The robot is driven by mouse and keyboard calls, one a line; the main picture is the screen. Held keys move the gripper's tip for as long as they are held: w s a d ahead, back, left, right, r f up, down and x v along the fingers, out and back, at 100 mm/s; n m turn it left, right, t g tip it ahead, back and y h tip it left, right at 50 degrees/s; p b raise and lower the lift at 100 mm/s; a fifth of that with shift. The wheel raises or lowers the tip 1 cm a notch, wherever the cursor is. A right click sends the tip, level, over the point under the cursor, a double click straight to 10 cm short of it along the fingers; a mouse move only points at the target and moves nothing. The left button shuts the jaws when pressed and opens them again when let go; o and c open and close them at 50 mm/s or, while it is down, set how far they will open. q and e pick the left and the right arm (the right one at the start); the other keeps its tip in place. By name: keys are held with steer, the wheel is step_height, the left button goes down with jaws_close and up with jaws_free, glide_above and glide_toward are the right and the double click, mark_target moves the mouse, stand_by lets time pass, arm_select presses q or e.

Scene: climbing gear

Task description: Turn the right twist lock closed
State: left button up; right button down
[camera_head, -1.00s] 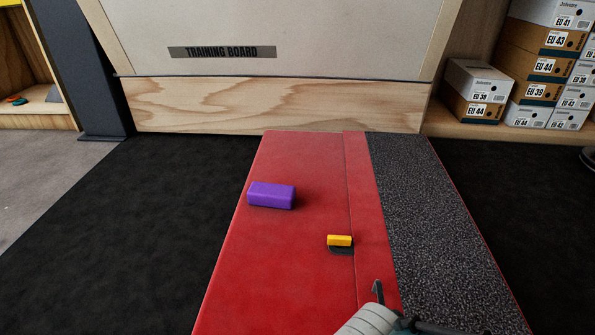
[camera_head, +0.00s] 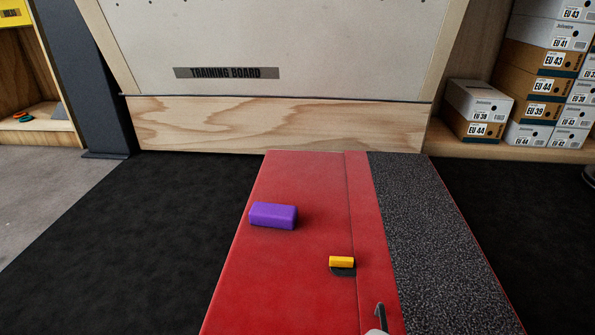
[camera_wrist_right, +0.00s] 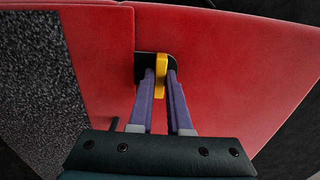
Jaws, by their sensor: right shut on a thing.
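A twist lock has a yellow handle (camera_wrist_right: 161,78) on a black base (camera_wrist_right: 145,68), set in the red pad beside its seam. My right gripper (camera_wrist_right: 160,74) is shut on this yellow handle. The handle runs roughly along the seam, and the fingers hide part of it. Another yellow twist lock (camera_head: 342,262) with a black base shows in the head view, its handle lying across the seam direction, with no gripper at it. The held lock and the right fingers are outside the head view. My left gripper is not in view.
The red pad (camera_head: 290,260) carries a purple block (camera_head: 273,215) and a grey speckled strip (camera_head: 430,240). A dark hook-shaped part (camera_head: 380,314) stands near the bottom edge. A wooden board (camera_head: 280,123) and shoe boxes (camera_head: 478,100) are behind. Dark floor lies on both sides.

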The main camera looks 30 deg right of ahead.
steer(key=c, duration=0.9)
jaws_free()
steer(key=shift+o, duration=0.2)
steer(key=shift+r, duration=0.1)
step_height(320, 180, up, 10)
steer(key=p, duration=0.9)
steer(key=shift+p, duration=0.35)
